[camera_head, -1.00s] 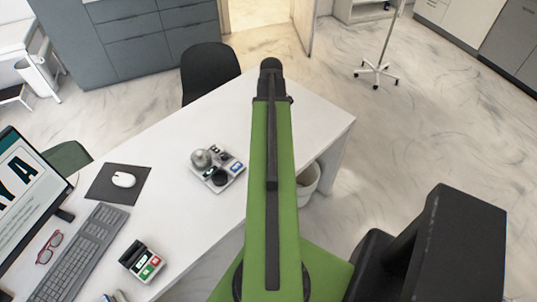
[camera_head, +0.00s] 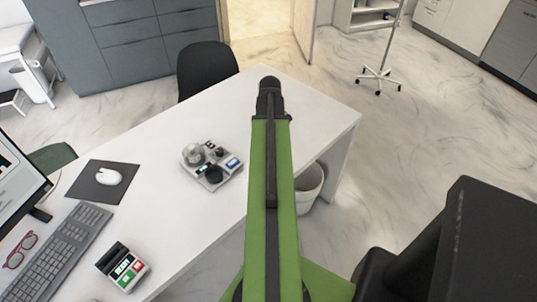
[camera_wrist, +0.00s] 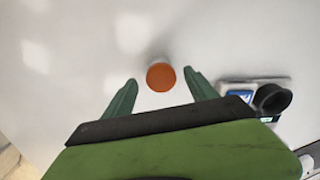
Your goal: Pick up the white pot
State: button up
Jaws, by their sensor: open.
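In the wrist view, a small round thing with an orange-brown top (camera_wrist: 160,78) and a little white at its far side stands on the white desk; I take it to be the white pot. My gripper (camera_wrist: 159,76) is open, its two green fingers apart, with the pot's top showing between their tips. I cannot tell how far above the desk the fingers are. In the head view my arm hides the pot and the fingers.
A tray (camera_head: 229,177) with several small items lies left of my arm; it also shows right of the fingers in the wrist view (camera_wrist: 279,82). A mouse (camera_head: 109,177), keyboard (camera_head: 60,256), card terminal (camera_head: 123,267) and red glasses (camera_head: 21,250) lie further left. A black chair (camera_head: 208,68) stands behind the white desk (camera_head: 190,225).

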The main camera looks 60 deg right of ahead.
notch_tip(320, 180, down, 4)
jog(key=b, duration=0.3)
jog(key=shift+a+f, duration=0.1)
jog(key=shift+r, duration=0.2)
jog(key=c, duration=1.4)
jog(key=shift+c, duration=0.2)
jog(key=shift+r+p, duration=0.6)
jog(key=shift+p, duration=0.2)
notch_tip(320, 180, up, 4)
jog(key=p, duration=0.4)
jog(key=s+d+r+p, duration=0.1)
jog(key=s+r+p, duration=0.4)
jog(key=s, duration=0.6)
jog(key=shift+s+d+r+p, duration=0.25)
jog(key=shift+d+r+p, duration=0.05)
jog(key=shift+r+p, duration=0.1)
